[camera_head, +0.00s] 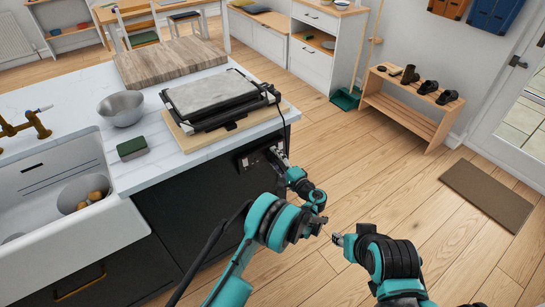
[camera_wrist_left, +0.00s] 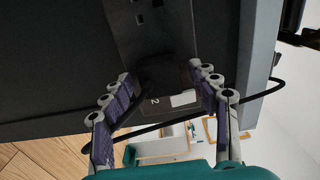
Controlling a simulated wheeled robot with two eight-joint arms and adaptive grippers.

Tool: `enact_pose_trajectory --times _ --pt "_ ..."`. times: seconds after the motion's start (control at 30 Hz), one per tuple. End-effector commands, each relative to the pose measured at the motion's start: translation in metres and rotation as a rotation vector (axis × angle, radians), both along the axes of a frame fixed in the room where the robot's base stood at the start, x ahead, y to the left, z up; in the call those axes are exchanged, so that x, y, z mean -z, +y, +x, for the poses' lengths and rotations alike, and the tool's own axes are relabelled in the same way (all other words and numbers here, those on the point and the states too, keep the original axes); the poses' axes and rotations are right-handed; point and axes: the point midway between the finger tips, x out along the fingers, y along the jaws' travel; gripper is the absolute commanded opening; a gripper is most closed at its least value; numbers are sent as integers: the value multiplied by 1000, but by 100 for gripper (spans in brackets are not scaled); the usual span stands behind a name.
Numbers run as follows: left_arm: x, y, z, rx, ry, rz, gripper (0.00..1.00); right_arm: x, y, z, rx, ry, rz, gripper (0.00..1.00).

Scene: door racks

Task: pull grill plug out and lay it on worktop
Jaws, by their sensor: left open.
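The grey and black grill (camera_head: 212,92) sits on a wooden board on the white worktop (camera_head: 75,90). Its cord drops over the worktop's right edge toward a dark socket plate (camera_head: 247,160) on the island's end panel. In the left wrist view the socket plate (camera_wrist_left: 145,32) holds a dark plug (camera_wrist_left: 162,74), hard to make out against it. My left gripper (camera_wrist_left: 160,78) is open, with one finger on each side of the plug; contact cannot be told. In the head view my left gripper (camera_head: 277,155) is at the socket. My right gripper (camera_head: 337,239) is over the floor, its jaws unclear.
A metal bowl (camera_head: 121,108), a green sponge (camera_head: 132,148) and a butcher block (camera_head: 170,61) stand on the worktop. The sink (camera_head: 60,225) is at the left. Bare worktop lies around the bowl and sponge. A black cable (camera_wrist_left: 255,97) crosses behind the fingers.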

Motion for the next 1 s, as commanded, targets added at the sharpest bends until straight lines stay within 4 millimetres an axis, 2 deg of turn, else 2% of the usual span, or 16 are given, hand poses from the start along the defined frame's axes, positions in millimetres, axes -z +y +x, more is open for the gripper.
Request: enact_pose_trajectory --times 0.07,0.17,0.3,0.57,1.0 --pt "0 0 0 0 0 0 60 0 0 0 0 0 0 40" --pt "0 0 0 0 0 0 37 0 0 0 0 0 0 40" --pt "0 0 0 0 0 0 0 0 0 0 0 0 0 40" --pt "0 -2 -2 1 0 0 0 0 0 0 0 0 0 40" --pt "0 -12 -16 0 0 0 0 0 0 0 0 0 0 40"
